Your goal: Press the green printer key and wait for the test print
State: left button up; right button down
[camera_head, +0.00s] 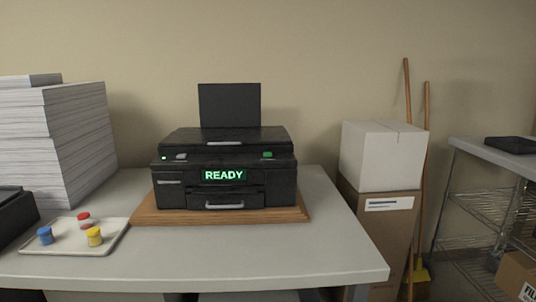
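A black printer (226,170) stands on a wooden board (290,214) on the light grey table. Its lit display (224,175) reads READY in green. A green key (267,155) is on the right of its top front edge. A small green light (164,158) and a pale grey key (181,157) are on the left. The rear paper support is upright and dark, and no printed sheet shows at the front. Neither of my grippers is in the head view.
A tray (112,240) with three small jars, blue, red and yellow, lies at the front left. Tall paper stacks (70,140) stand behind it. Boxes (380,155), broom handles and a wire shelf are to the right. The table right of the printer is clear.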

pick_arm(q)
grip_shut()
jog(key=shift+s+a, duration=0.1)
dwell(1.0)
